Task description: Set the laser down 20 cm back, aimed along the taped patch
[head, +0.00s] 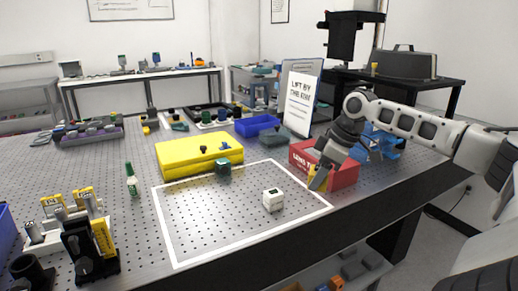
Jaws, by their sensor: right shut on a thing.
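The taped patch is a white tape outline (164,226) on the perforated metal bench. A small white cube-shaped unit (273,200) with dark marks stands inside it, right of centre. A dark green-grey round part (223,168) sits near the patch's back edge. My right gripper (318,183) is low at the patch's right side, in front of a red box (345,176). It is shut on a small yellow and dark thing, mostly hidden by the fingers. I cannot tell whether this is the laser. My left gripper is not in view.
A yellow case (185,158) lies behind the patch. A green bottle (132,186) stands left of it, with yellow-labelled mounts (88,247) at front left. A blue bin (257,125) and an upright sign (300,104) stand behind. The patch's left and front are clear.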

